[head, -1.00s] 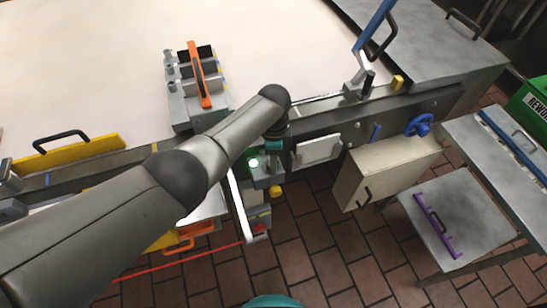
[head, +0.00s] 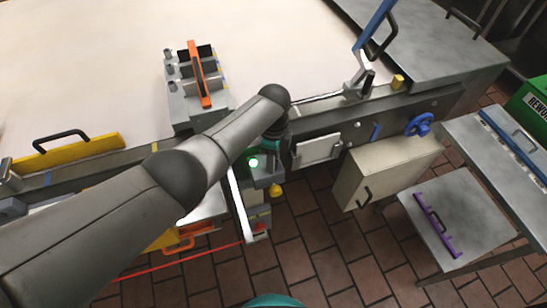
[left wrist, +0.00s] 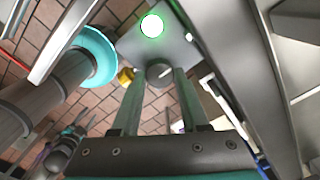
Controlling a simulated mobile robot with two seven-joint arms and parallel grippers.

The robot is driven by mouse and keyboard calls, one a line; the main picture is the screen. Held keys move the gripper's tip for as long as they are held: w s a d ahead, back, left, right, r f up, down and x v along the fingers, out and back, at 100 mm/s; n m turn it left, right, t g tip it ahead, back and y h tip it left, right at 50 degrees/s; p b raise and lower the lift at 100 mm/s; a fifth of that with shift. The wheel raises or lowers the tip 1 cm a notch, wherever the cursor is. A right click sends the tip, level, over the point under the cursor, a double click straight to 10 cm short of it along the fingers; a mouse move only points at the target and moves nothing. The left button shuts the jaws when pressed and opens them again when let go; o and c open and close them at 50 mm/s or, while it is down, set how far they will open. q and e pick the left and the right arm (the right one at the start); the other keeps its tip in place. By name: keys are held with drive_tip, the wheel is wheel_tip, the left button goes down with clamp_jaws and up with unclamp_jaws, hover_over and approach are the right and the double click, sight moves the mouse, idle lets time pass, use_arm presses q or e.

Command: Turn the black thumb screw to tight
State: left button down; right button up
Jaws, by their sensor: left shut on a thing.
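The black thumb screw (left wrist: 160,73) shows in the left wrist view as a dark round knob with a pale mark on its right side. The two fingers of my left gripper (left wrist: 158,82) stand on either side of the knob and are shut on it. In the head view my left arm reaches down to the machine's side, and its forearm and wrist hide the screw and the fingertips. A dark jointed part (left wrist: 66,143), perhaps my right gripper, shows small at the lower left of the left wrist view; its jaws are unclear.
A green light (head: 253,163) glows close by the screw; it is also in the left wrist view (left wrist: 152,26). A yellow knob (head: 277,190) sits just below. A cream box (head: 385,172) and a blue handwheel (head: 419,125) are to the right. Tiled floor (head: 320,240) lies open in front.

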use_arm(q)
drive_tip(key=shift+c, duration=2.1)
unclamp_jaws()
wheel_tip(320, 180, up, 6)
drive_tip(key=shift+f+p, duration=0.15)
drive_tip(key=shift+p, duration=1.05)
wheel_tip(320, 180, up, 10)
drive_tip(key=p, duration=0.1)
drive_tip(key=shift+f, duration=0.15)
